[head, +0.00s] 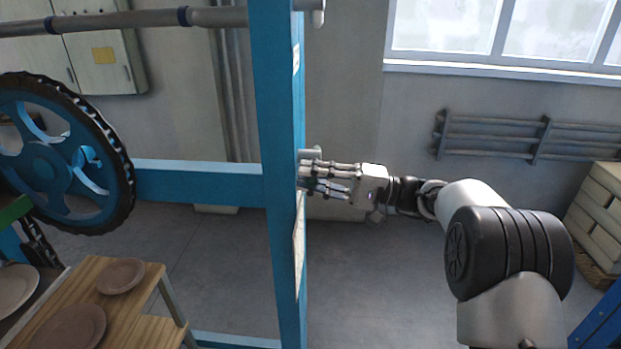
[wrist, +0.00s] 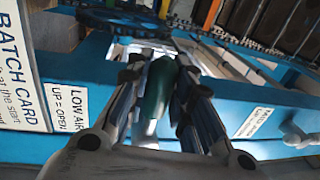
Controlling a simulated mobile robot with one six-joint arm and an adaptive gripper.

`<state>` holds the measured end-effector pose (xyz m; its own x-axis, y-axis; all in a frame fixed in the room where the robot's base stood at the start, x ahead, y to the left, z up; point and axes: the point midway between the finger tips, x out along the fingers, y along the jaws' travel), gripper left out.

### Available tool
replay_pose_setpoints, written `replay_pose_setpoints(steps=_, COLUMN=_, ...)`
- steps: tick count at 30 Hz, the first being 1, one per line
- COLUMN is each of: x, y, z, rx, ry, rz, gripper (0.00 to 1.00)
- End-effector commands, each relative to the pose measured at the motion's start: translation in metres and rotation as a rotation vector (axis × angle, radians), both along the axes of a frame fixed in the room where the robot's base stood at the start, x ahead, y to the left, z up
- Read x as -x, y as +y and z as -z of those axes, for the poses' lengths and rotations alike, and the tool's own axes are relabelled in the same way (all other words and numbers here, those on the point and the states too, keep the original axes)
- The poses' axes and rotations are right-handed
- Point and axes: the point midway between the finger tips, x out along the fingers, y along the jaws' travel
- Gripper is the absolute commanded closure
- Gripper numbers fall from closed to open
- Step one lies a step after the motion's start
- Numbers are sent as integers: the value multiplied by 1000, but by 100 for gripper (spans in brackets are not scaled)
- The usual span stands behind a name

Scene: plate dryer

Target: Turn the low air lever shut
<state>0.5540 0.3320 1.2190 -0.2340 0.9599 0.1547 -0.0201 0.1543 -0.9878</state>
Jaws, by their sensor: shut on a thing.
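My gripper (head: 306,178) reaches in from the right to the outer side of the blue post (head: 277,120). In the wrist view my gripper (wrist: 162,72) is shut on the low air lever (wrist: 157,88), a dark green grip with a pale lower part between the two fingers. A white label (wrist: 68,108) reading "LOW AIR UP = OPEN" is just left of the fingers. In the head view the fingers hide the lever, and I cannot tell its exact angle.
In the wrist view a second label (wrist: 256,122) and a pale lever (wrist: 296,136) are to the right on the blue frame. The black-rimmed blue wheel (head: 65,155) and a wooden table (head: 135,295) with plates are left of the post. The floor right of the post looks clear.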

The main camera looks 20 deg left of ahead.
Motion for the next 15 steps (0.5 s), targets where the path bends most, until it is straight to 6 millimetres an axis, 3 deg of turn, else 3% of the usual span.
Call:
replay_pose_setpoints(steps=4, x=0, y=-1, z=1, rx=2, ry=-1, rz=0, gripper=100)
replay_pose_setpoints(steps=5, x=0, y=-1, z=1, rx=2, ry=-1, rz=0, gripper=78)
replay_pose_setpoints(steps=15, x=0, y=0, z=1, rx=1, ry=-1, rz=1, gripper=58)
